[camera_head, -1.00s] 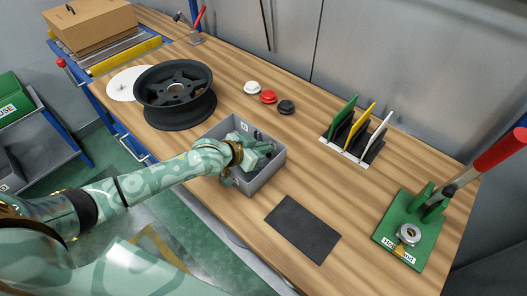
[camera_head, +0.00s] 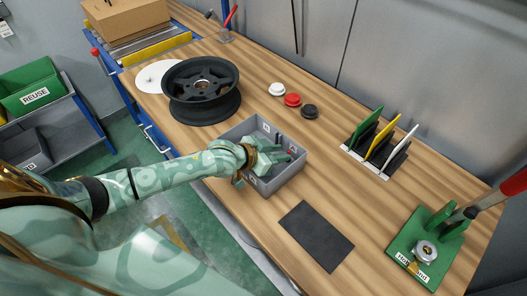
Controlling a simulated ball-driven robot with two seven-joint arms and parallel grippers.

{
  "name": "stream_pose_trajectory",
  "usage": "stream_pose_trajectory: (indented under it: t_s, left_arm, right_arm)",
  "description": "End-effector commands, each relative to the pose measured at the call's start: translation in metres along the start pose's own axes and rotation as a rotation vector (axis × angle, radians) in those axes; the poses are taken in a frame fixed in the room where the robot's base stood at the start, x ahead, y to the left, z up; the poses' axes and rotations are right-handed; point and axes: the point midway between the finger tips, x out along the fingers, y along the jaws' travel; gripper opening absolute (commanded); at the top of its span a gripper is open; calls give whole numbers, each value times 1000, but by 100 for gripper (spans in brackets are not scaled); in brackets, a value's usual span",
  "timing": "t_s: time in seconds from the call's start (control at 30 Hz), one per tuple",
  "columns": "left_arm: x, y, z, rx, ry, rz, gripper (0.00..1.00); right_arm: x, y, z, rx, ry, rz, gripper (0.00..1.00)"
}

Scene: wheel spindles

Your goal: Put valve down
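My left gripper (camera_head: 279,156) is over and partly inside the grey bin (camera_head: 284,181) on the wooden bench. Its pale green fingers point right and down into the bin. I cannot make out a valve between the fingers, and the hand hides part of the bin's inside. Whether the fingers are open or shut is not clear. A small dark-and-red detail shows in the bin (camera_head: 292,151) beside the fingers, too small to identify. My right gripper is not in view.
A black wheel rim (camera_head: 204,108) lies behind the bin. White (camera_head: 277,89), red (camera_head: 292,99) and black (camera_head: 310,111) round pieces lie farther back. A dark mat (camera_head: 316,236) lies in front. A panel rack (camera_head: 367,161) and a green red-handled press (camera_head: 417,245) stand right.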

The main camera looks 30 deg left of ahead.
Motion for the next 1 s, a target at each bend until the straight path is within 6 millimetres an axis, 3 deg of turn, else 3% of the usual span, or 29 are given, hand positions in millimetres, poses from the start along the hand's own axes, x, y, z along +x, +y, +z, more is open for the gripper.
stream_pose_trajectory:
  t_s: [0.2, 0.4, 0.57, 1.0]
  left_arm:
    - [-56, 0, -3, 2, 0, 0, 28]
    - [-89, 0, -2, 1, 0, 0, 28]
    - [-97, 0, -2, 2, 1, 0, 28]
    - [-97, 0, -1, 1, 2, 0, 28]
  right_arm:
    - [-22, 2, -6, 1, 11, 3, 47]
    - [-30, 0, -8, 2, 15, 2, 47]
    - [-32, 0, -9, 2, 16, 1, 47]
    - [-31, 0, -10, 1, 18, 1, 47]
